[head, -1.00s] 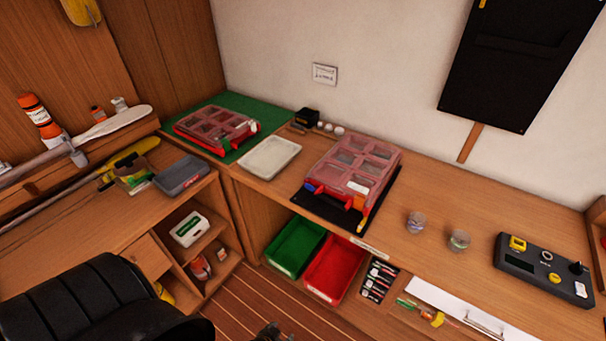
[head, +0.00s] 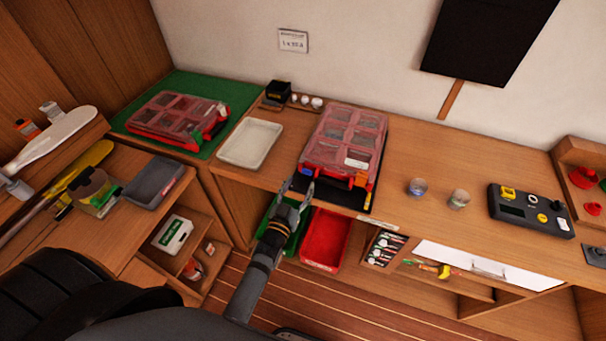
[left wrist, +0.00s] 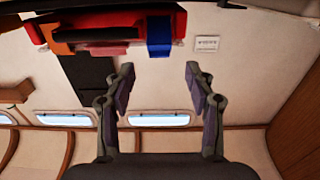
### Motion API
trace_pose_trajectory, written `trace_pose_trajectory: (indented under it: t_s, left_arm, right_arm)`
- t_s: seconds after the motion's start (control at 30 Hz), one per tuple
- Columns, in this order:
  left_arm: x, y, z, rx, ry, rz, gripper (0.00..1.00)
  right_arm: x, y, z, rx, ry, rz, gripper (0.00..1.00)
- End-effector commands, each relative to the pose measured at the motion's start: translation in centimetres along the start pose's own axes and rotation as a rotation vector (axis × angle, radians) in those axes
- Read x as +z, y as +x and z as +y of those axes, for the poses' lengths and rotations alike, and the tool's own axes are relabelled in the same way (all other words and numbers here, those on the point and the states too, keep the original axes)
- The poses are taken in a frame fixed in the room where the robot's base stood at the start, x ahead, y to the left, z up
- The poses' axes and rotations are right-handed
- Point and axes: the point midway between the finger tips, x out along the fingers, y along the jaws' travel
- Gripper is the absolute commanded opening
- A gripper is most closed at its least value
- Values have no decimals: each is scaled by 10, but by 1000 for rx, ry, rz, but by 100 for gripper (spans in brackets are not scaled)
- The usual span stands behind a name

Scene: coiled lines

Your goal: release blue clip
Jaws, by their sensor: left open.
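The blue clip (head: 307,172) is on the front edge of a red case with a clear compartmented lid (head: 344,140), near its left front corner. An orange clip (head: 360,180) sits on the same edge, further right. The lid looks shut. My left gripper (head: 297,188) is open and empty, just in front of and below the blue clip, apart from it. In the left wrist view the blue clip (left wrist: 159,36) lies beyond the open fingers (left wrist: 160,72), roughly centred between them, with the red case (left wrist: 110,20) behind. My right gripper is not in view.
The case stands on a black mat (head: 374,198) at the bench's front edge. A white tray (head: 250,143) and a second red case (head: 178,118) are to the left. Two small jars (head: 417,187) and a black control box (head: 530,211) are to the right. Green and red bins (head: 325,240) sit below.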

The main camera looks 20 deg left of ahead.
Motion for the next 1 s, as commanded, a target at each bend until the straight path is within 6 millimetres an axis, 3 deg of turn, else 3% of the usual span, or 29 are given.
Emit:
trace_pose_trajectory:
  t_s: [0.1, 0.23, 0.6, 1.0]
  left_arm:
    - [-1, 24, 0, 0, 1, 1, 55]
    - [0, 40, 0, 0, 1, -1, 55]
    - [1, 46, 0, -1, 0, -2, 53]
    - [1, 46, 0, 0, 0, -2, 0]
  right_arm:
    - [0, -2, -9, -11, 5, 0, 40]
    - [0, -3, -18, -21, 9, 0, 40]
    - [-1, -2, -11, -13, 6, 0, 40]
    - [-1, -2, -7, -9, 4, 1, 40]
